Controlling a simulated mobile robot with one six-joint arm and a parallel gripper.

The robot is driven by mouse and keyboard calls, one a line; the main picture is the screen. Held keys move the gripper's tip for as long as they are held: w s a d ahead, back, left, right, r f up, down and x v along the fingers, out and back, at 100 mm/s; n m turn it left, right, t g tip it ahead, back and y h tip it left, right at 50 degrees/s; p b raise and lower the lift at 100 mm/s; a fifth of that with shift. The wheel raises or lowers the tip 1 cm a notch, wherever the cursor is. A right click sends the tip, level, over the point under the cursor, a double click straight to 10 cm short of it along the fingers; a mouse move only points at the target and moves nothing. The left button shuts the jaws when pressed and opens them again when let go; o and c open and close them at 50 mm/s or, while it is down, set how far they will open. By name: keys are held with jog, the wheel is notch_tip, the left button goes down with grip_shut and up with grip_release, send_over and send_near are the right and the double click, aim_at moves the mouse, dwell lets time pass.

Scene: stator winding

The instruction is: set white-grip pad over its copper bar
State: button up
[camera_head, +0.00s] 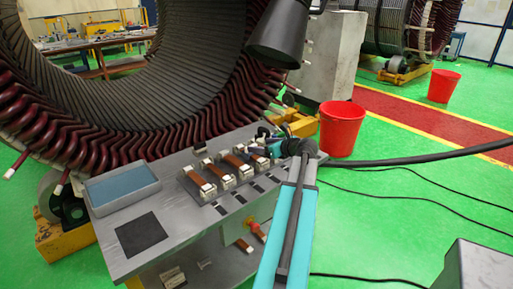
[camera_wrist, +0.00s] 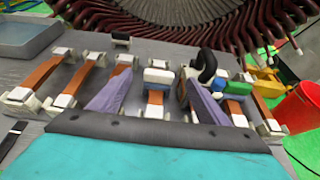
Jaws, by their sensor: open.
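The blue pad with a white grip (camera_wrist: 157,77) lies across a copper bar (camera_wrist: 155,97) in the middle of the wrist view. A blue and green pad (camera_wrist: 238,87) sits over another bar to the right.
Several more copper bars (camera_wrist: 82,75) stand in white end blocks on the grey table (camera_head: 176,215). A blue-topped tray (camera_head: 122,187) is at its left. A black curved part (camera_wrist: 206,64) rises close to the right finger. The stator (camera_head: 90,130) stands behind, a red bucket (camera_head: 342,128) to the right.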

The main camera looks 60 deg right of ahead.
jog(key=b+v, duration=0.1)
jog(key=v, duration=0.6)
jog(key=shift+s, duration=0.25)
jog(key=shift+s, duration=0.1)
